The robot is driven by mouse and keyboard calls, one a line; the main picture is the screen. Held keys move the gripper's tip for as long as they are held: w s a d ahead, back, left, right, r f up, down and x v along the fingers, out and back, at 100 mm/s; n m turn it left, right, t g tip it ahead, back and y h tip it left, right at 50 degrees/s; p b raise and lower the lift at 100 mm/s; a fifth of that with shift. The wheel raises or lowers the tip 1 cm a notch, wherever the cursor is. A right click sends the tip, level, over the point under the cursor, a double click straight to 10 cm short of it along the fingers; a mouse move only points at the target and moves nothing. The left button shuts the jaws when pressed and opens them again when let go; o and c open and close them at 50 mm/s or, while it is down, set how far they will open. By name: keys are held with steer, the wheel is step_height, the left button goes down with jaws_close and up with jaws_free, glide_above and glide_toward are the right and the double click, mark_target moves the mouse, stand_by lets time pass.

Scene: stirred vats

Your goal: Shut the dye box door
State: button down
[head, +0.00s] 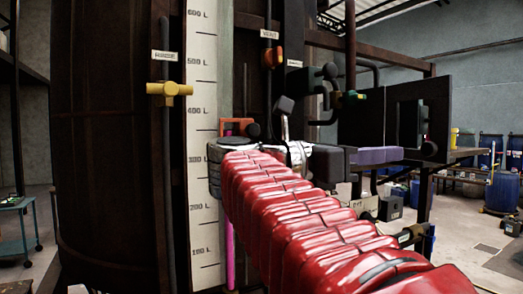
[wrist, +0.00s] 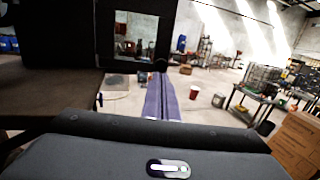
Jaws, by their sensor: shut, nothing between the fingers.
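The dye box (head: 361,118) is a black box on the right of the head view. Its dark door (head: 438,100) stands open, out to the right of the box, with a window in it. In the wrist view the door (wrist: 107,40) is at top centre, and the room shows through its window. A round dark knob (head: 428,149) is low on the door; the wrist view shows the knob (wrist: 160,65) right by my fingertips. My gripper (head: 400,154) is shut and empty, its purple fingers pointing at the knob. I cannot tell whether they touch it.
A tall dark vat (head: 105,130) and a white litre scale (head: 202,90) stand on the left. Valves and pipes, including a yellow valve (head: 168,90), jut out above my arm. Blue drums (head: 502,190) stand at the back right. Open floor lies beyond the door.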

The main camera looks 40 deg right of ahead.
mark_target(425, 151)
steer(key=shift+x, duration=2.9)
steer(key=shift+a, duration=0.1)
steer(key=shift+s+t, duration=0.1)
steer(key=shift+t, duration=0.2)
